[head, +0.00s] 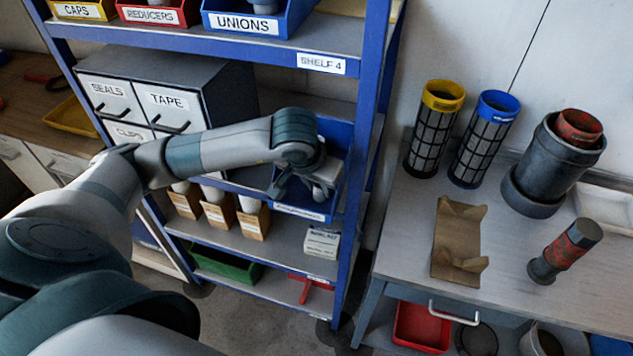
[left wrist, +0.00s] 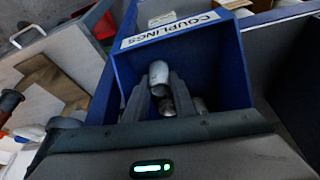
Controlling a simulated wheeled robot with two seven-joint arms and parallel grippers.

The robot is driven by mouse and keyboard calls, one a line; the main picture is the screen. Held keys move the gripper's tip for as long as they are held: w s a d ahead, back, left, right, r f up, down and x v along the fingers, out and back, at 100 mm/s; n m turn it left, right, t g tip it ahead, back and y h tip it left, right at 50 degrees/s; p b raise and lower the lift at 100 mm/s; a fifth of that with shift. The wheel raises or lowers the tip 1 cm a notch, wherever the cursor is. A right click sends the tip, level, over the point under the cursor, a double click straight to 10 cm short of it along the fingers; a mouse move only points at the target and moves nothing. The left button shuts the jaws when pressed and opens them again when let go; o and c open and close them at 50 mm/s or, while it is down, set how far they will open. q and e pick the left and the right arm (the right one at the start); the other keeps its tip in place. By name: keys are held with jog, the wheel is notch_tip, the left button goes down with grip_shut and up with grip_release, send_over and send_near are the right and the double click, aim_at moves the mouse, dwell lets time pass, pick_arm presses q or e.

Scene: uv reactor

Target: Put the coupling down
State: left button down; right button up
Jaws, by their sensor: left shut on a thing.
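My left gripper (head: 300,188) reaches over the blue couplings bin (head: 318,210) on the shelf rack. In the left wrist view the left gripper (left wrist: 158,92) is shut on a grey metal coupling (left wrist: 158,73), held between its fingertips within the outline of the bin. The bin (left wrist: 222,62) has a COUPLINGS label on its front lip. Whether the held coupling touches the others or the bin floor I cannot tell. My right gripper is not in view.
The upper shelf (head: 200,38) is above. A workbench (head: 520,235) with a brown cradle (head: 458,240) and filter cylinders is at right.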

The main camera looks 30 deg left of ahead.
pick_arm(q)
jog(key=shift+s, duration=0.1)
jog(key=shift+f, duration=0.1)
jog(key=c, duration=1.8)
grip_release()
jog(key=shift+o, duration=0.2)
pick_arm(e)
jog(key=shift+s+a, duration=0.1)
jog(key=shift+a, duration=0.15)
